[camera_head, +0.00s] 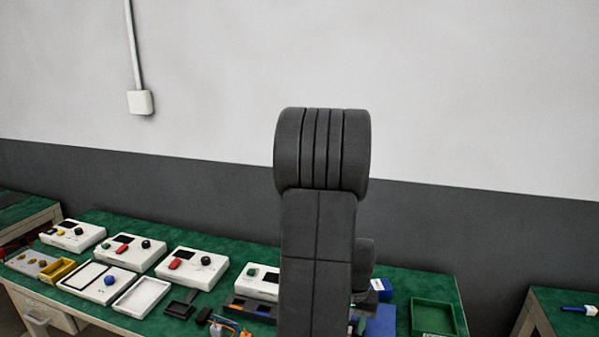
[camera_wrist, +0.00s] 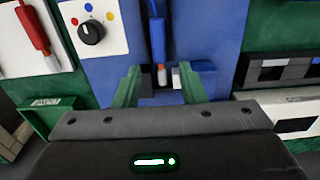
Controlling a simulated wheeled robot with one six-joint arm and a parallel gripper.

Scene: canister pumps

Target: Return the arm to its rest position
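My arm stands upright in the middle of the head view, a dark grey link with a ribbed, rounded top, and it hides part of the green bench (camera_head: 205,226) behind it. My gripper is hidden in the head view. In the wrist view my gripper (camera_wrist: 160,88) shows two green fingers set apart, with a gap between them. A blue stick-like thing (camera_wrist: 157,38) with a pale and orange tip lies beyond the gap, over a blue panel (camera_wrist: 205,30). I see no contact between it and the fingers.
White boxes with knobs (camera_head: 193,268), a yellow tray (camera_head: 57,270) and an empty white tray (camera_head: 141,297) stand on the bench's left. A green tray (camera_head: 432,318) is at its right. Another bench (camera_head: 562,300) stands far right. A grey and white wall (camera_head: 450,90) rises behind.

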